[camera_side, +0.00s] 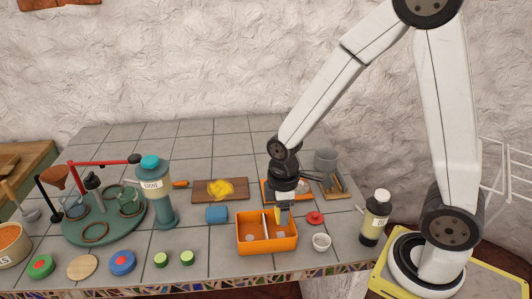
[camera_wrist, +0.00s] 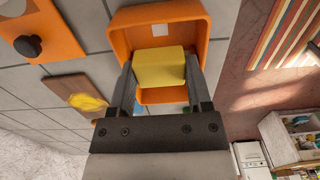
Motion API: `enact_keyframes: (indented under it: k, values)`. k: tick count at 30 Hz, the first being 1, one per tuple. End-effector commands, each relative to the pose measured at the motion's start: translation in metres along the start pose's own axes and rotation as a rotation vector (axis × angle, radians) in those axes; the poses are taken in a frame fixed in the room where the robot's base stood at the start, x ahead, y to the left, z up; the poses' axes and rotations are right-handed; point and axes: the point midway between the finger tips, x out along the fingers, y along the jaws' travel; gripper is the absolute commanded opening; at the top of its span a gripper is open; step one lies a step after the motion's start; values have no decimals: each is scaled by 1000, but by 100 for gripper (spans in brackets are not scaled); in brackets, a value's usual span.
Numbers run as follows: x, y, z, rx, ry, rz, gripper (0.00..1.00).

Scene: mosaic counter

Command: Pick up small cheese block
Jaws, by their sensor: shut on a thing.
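A small yellow cheese block (camera_wrist: 158,68) is held between the two fingers of my gripper (camera_wrist: 159,72) in the wrist view. In the side view my gripper (camera_side: 281,213) points down over the orange divided box (camera_side: 268,247), and a bit of the yellow block (camera_side: 277,215) shows at its fingertips. The box also shows behind the block in the wrist view (camera_wrist: 128,28). The block looks to be at or just above the box's rim; I cannot tell whether it touches the box.
A blue block (camera_side: 216,214) sits left of the box, and a brown board (camera_side: 203,196) with a yellow heap lies behind it. A white cup (camera_side: 321,243), a red lid (camera_side: 315,218) and a dark bottle (camera_side: 375,220) stand to the right. A teal-lidded jar (camera_side: 156,195) stands further left.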

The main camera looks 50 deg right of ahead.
Motion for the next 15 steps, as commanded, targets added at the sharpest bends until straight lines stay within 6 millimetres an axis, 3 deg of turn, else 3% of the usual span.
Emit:
enact_keyframes:
  k: [7, 15]
  values:
    - [-28, 1, -1, 0, 3, 3, 7]
    - [-40, 0, 0, 0, 1, 1, 7]
